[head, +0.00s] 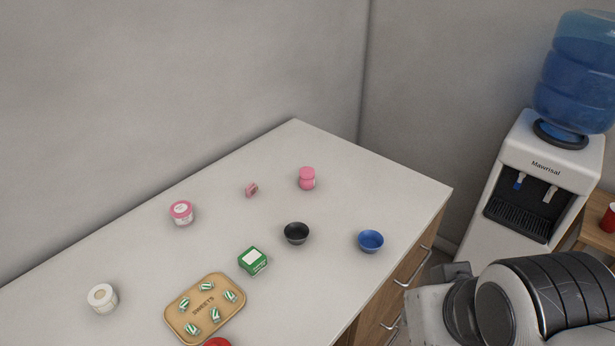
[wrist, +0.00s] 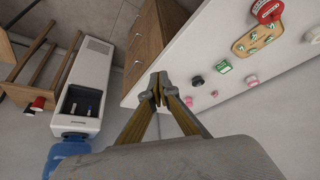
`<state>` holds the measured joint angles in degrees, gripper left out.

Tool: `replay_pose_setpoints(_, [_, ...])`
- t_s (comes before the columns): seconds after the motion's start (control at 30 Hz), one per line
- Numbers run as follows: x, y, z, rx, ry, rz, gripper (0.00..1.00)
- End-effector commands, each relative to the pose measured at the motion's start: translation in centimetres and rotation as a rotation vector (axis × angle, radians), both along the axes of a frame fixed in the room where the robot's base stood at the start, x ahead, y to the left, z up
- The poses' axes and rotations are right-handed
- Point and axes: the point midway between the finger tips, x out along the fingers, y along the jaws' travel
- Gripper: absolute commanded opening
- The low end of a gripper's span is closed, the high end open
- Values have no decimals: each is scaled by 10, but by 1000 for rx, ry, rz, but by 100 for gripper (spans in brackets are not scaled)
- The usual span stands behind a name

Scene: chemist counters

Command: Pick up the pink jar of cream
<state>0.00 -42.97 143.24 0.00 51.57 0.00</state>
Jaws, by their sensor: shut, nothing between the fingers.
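The pink jar of cream (head: 181,213) is a short round tub with a pale label on its lid. It stands upright on the white counter (head: 350,165), left of centre in the head view, near the wall. It also shows in the wrist view as a small pink round (wrist: 252,81) at the right. My gripper (wrist: 157,92) is shut and empty in the wrist view, with its fingertips together. It is well apart from the jar, towards the counter's edge in that picture. In the head view my arm is at the lower right and the fingertips cannot be made out.
A pink rounded container (head: 307,179), small pink item (head: 251,190), black bowl (head: 296,233), blue bowl (head: 370,241), green box (head: 253,260), sweets tray (head: 181,325) and white jar (head: 102,298) share the counter. A water dispenser (head: 555,155) stands right. Counter around the pink jar is clear.

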Motion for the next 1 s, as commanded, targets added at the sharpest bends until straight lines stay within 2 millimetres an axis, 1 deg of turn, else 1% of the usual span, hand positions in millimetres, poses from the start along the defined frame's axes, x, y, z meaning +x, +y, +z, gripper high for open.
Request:
replay_pose_setpoints(0.1, [0, 0, 0, 0, 0, 0, 0])
replay_pose_setpoints(0.17, [0, 0, 0, 0, 0, 0, 16])
replay_pose_setpoints(0.2, [0, 0, 0, 0, 0, 0, 26])
replay_pose_setpoints(0.27, [0, 0, 0, 0, 0, 0, 42])
replay_pose_setpoints(0.3, [0, 0, 0, 0, 0, 0, 51])
replay_pose_setpoints(0.63, [0, 0, 0, 0, 0, 0, 51])
replay_pose_setpoints(0.77, [4, -1, 1, -4, -5, -2, 51])
replay_pose_setpoints(0.87, [13, -4, 4, -12, -15, -7, 51])
replay_pose_setpoints(1.0, [34, -11, 10, -33, -39, -17, 51])
